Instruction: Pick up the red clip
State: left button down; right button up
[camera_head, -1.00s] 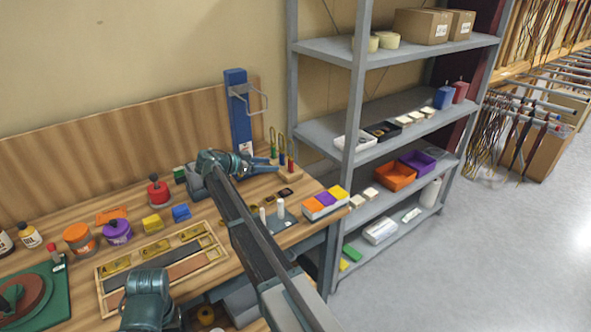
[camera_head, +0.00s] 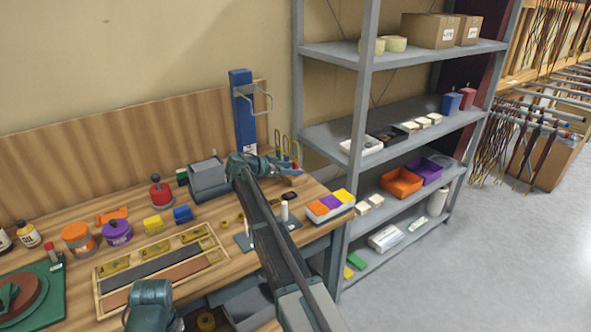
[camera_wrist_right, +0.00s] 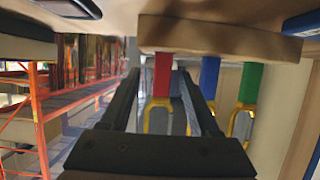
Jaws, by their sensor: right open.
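The red clip (camera_wrist_right: 162,75) stands in a wooden block (camera_wrist_right: 220,37), beside a blue clip (camera_wrist_right: 209,76) and a green clip (camera_wrist_right: 250,82). The right wrist view shows them upside down, with yellow wire loops. My right gripper (camera_wrist_right: 160,84) is open, and its two fingers lie on either side of the red clip in that view. I cannot tell whether they touch it. In the head view my right gripper (camera_head: 283,165) reaches the clips at the bench's back right and partly hides them.
A blue upright holder (camera_head: 243,110) stands just behind the clips. A grey box (camera_head: 207,178) is left of my right wrist. A tray of coloured blocks (camera_head: 330,208) sits at the bench's right edge, near the metal shelf (camera_head: 365,130).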

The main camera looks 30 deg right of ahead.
jog(key=b+x, duration=0.2)
jog(key=x, duration=0.3)
jog(key=shift+w+d+f, duration=0.1)
jog(key=shift+w, duration=0.1)
grip_shut()
